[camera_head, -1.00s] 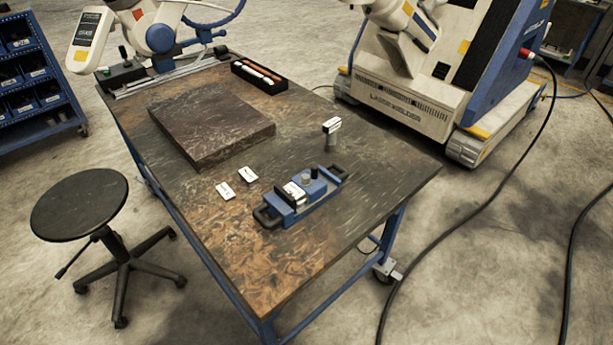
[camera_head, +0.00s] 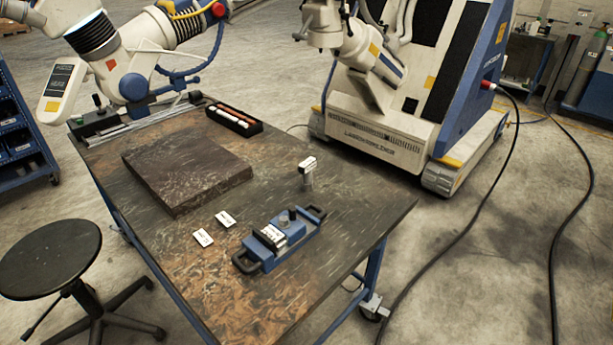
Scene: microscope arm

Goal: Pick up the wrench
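I cannot make out a wrench with certainty. A black tray (camera_head: 250,131) at the back of the worktable (camera_head: 345,205) holds slim orange and white-ended tools, too small to identify. A blue fixture (camera_head: 281,240) with black end handles and a silver block lies near the table's right front. My gripper is not recognisable in this view, so I see no contact between it and any object.
A dark slab (camera_head: 186,167) covers the table's left middle. Two white cards (camera_head: 225,219) and a small upright post with a white top (camera_head: 307,172) stand apart. A stool (camera_head: 48,258) is at left, a laser welder (camera_head: 375,140) behind. The front tabletop is clear.

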